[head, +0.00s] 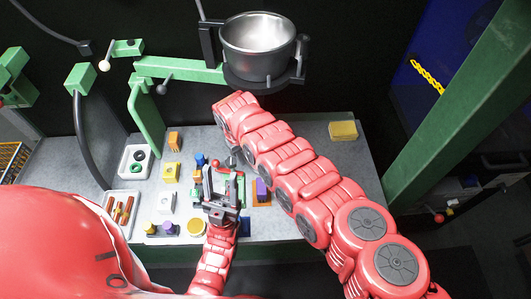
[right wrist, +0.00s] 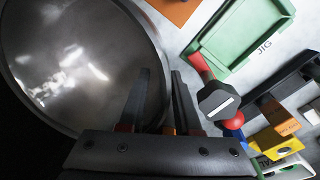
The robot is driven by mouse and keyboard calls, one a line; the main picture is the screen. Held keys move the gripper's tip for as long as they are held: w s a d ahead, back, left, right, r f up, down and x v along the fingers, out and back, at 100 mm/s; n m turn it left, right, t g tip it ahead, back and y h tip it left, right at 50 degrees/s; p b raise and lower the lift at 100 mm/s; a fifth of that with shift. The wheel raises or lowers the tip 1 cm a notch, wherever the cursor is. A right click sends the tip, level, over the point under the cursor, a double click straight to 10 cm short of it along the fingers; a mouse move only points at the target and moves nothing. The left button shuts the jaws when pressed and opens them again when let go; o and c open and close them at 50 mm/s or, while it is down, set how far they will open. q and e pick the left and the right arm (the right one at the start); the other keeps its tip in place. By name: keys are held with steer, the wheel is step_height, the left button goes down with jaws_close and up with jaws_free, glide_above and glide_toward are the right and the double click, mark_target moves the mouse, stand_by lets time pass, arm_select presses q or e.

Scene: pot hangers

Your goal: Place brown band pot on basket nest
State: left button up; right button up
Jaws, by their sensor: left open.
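A shiny steel pot (head: 258,40) sits upright in a dark ring-shaped basket nest (head: 262,83) on the end of a green bracket arm. I see no brown band on it. My left gripper (head: 221,180) is open and empty over the middle of the worktable, well below the pot. My right arm reaches up close under the pot, and it hides its own gripper in the head view. In the right wrist view, my right gripper (right wrist: 163,100) shows a gap between its fingers, beside a large shiny steel round surface (right wrist: 70,65). Contact cannot be told.
The grey worktable (head: 320,150) carries several small blocks, white trays and a green jig tray (right wrist: 240,35). A yellow block (head: 343,130) lies at its back right. A green post (head: 445,115) stands at right. Green brackets (head: 150,125) stand at left.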

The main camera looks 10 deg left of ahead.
steer(key=shift+r, duration=0.1)
jaws_close()
stand_by(1.2)
